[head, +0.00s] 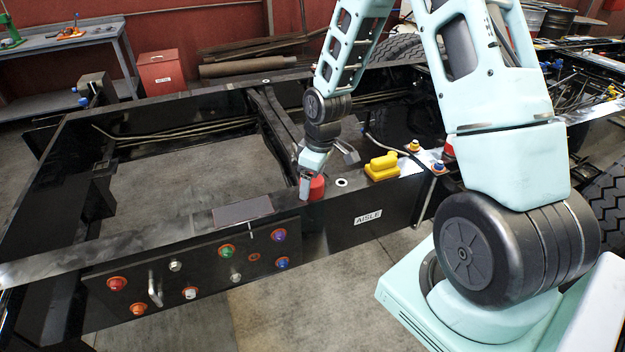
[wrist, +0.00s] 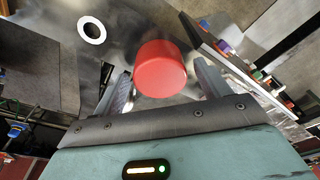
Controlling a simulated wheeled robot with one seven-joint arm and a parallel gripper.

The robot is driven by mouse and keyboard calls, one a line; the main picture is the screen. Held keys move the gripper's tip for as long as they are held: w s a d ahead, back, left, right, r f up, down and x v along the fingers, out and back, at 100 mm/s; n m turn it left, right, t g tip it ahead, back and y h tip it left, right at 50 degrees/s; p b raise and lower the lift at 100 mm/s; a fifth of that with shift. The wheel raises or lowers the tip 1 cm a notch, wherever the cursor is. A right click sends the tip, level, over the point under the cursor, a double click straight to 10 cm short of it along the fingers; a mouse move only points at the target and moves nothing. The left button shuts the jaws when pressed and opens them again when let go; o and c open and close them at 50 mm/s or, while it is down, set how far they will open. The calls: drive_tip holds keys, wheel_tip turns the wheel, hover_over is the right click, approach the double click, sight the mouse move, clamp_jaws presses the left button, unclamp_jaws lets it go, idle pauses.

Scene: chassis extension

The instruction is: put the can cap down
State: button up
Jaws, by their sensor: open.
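The can cap (head: 317,187) is a red cylinder standing on the black chassis rail, near the AISLE label. In the wrist view the red cap (wrist: 160,68) sits between and just beyond the two fingertips. My gripper (wrist: 163,90) is open, with a finger on each side of the cap and a visible gap to each. In the head view my gripper (head: 309,180) is low over the rail beside the cap, and one finger partly covers the cap's left side.
A yellow block-shaped object (head: 382,167) lies on the rail to the right. A white ring (head: 341,183) marks a hole beside the cap. A flat dark plate (head: 243,211) lies to the left. A panel with coloured knobs (head: 190,270) faces the front.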

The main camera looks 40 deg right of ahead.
sight(319, 181)
wheel_tip(319, 181, up, 11)
drive_tip(key=s+b, duration=0.1)
drive_tip(key=s, duration=0.1)
drive_tip(key=s+a+r+n, duration=0.1)
drive_tip(key=s+a, duration=0.2)
drive_tip(key=a, duration=0.4)
drive_tip(key=s+a+r, duration=0.2)
drive_tip(key=s+a, duration=0.2)
drive_tip(key=a, duration=0.4)
drive_tip(key=s+a, duration=0.4)
drive_tip(key=s, duration=0.3)
drive_tip(key=s+a+n+g, duration=0.1)
drive_tip(key=s+a, duration=0.4)
drive_tip(key=s, duration=0.3)
drive_tip(key=shift+a+r+g+b, duration=0.25)
drive_tip(key=shift+g+b, duration=0.05)
drive_tip(key=shift+s, duration=0.15)
